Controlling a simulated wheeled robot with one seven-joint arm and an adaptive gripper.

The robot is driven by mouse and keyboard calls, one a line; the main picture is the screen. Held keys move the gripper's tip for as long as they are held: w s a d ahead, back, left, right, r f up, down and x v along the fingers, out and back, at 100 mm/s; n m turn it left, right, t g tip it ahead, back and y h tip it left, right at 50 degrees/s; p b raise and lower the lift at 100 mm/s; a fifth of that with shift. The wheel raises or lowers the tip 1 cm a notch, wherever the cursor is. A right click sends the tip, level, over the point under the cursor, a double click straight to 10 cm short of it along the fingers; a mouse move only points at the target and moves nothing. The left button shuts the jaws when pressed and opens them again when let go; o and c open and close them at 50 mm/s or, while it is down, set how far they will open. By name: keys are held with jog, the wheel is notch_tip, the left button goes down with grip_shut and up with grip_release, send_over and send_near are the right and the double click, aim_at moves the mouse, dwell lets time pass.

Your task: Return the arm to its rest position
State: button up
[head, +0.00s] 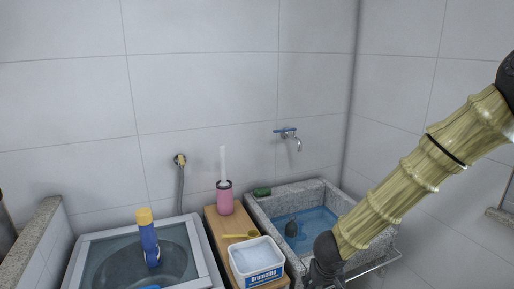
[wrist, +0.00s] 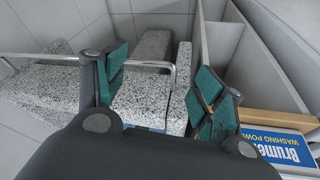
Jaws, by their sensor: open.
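My arm (head: 405,185), with a yellowish ribbed link, reaches in from the right in the head view, in front of the sink's right side. My gripper (head: 325,270) is at its lower end, dark and partly cut off by the bottom edge. In the wrist view my gripper (wrist: 163,80) shows two green-padded fingers spread apart with nothing held between them. The speckled stone sink (wrist: 140,90) lies beyond and between the fingers.
The stone sink (head: 262,215) holds blue water, with a metal rail (head: 372,266) at its front right. A washing powder tub (head: 257,262) and pink holder (head: 225,200) stand on a wooden board (head: 213,228). A blue bottle (head: 149,243) stands on the washer at left.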

jog(key=s+d+f+g+h+b, duration=0.1)
jog(key=s+d+f, duration=0.1)
jog(key=s+f, duration=0.7)
jog(key=s+d+f+b, duration=0.1)
jog(key=s+d+f, duration=0.1)
jog(key=s+f, duration=0.65)
jog(key=s+f+g+y, duration=0.1)
jog(key=s+f, duration=0.5)
jog(key=s, duration=0.3)
jog(key=s+f+m+g+y+b, duration=0.1)
jog(key=s+f, duration=0.5)
jog(key=s, duration=0.3)
jog(key=shift+a+f+g, duration=0.25)
jog(key=shift+f+g, duration=0.05)
